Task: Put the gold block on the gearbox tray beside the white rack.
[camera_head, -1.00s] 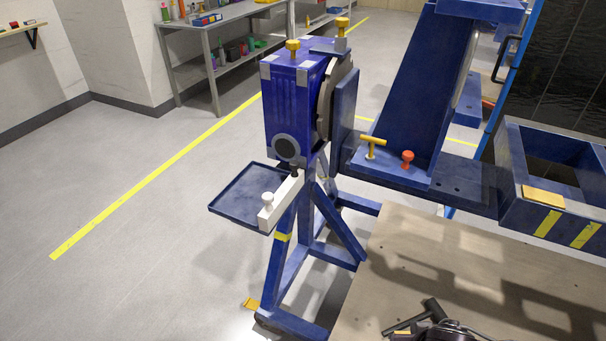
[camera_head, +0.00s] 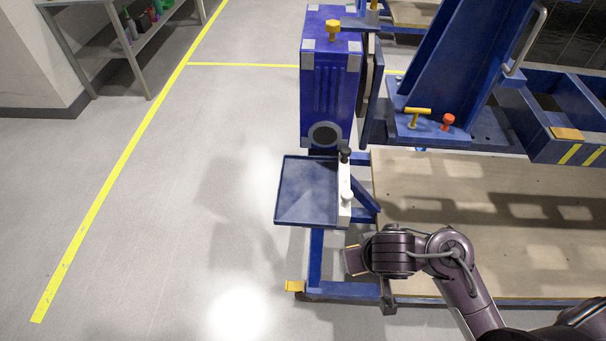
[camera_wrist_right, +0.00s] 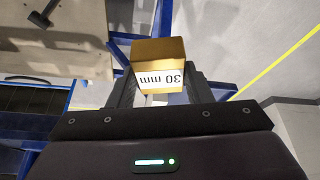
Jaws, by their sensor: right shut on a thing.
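The gold block (camera_wrist_right: 158,65), marked "30 mm", sits between the fingers of my right gripper (camera_wrist_right: 160,88) in the right wrist view, and the gripper is shut on it. In the head view a small side of the gold block (camera_head: 353,261) shows at the left end of my right gripper (camera_head: 362,260). The block is off the tray, nearer to me. The gearbox tray (camera_head: 305,190) is a shallow, empty blue tray below the blue gearbox (camera_head: 328,95). The white rack (camera_head: 344,197) stands along the tray's right edge. My left gripper is not in view.
The white rack carries a black knob (camera_head: 345,153) and a white knob (camera_head: 347,196). A wooden platform (camera_head: 460,190) lies right of the tray. The blue fixture with a yellow handle (camera_head: 418,111) and red knob (camera_head: 448,120) stands behind it. The floor left of the tray is clear.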

